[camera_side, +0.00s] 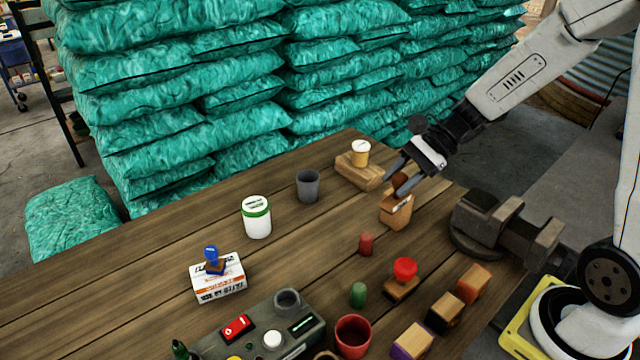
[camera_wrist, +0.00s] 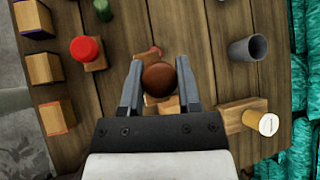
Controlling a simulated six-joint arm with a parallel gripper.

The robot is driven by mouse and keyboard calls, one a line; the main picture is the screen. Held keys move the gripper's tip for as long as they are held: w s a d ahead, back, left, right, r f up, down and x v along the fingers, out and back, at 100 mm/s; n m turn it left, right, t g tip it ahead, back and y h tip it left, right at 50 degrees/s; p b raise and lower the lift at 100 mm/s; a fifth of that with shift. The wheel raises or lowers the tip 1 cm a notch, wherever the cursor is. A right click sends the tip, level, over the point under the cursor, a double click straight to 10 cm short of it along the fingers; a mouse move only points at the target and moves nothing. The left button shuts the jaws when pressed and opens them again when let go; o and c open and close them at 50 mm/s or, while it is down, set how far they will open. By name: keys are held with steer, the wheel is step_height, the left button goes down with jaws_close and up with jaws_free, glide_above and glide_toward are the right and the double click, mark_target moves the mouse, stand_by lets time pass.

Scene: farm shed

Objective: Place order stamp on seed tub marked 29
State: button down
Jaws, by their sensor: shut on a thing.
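My gripper (camera_wrist: 159,85) is shut on the round brown knob of a stamp (camera_wrist: 159,78). In the side view, my gripper (camera_side: 399,182) holds this knob just above a tan wooden block (camera_side: 396,212); I cannot tell whether the block is part of the stamp. A white tub with a green-rimmed lid (camera_side: 257,222) stands upright left of centre. A small yellow tub with a white lid (camera_side: 360,153) stands on a wooden block at the back; its lid also shows in the wrist view (camera_wrist: 268,124). I cannot read a 29 on either.
A grey cup (camera_side: 308,186) stands between the tubs. A blue-handled stamp (camera_side: 212,258) sits on a white box (camera_side: 218,283). A red-knobbed stamp (camera_side: 404,271), small cylinders and wooden blocks stand in front. A vise (camera_side: 495,225) is at right, a control box (camera_side: 265,330) at the front.

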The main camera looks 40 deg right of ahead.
steer(key=w+a+r, duration=0.4)
steer(key=w+a, duration=0.1)
steer(key=a, duration=0.2)
steer(key=w+a+r, duration=0.4)
steer(key=a+r, duration=0.1)
steer(key=a, duration=0.3)
glide_above(255, 204)
step_height(255, 204, down, 10)
steer(key=shift+s+m+t, duration=0.2)
steer(key=shift+m+t, duration=0.1)
steer(key=shift+m, duration=0.1)
steer(key=shift+d, duration=0.1)
steer(key=shift+w+f, duration=0.15)
steer(key=shift+f, duration=1.6)
steer(key=shift+f, duration=0.15)
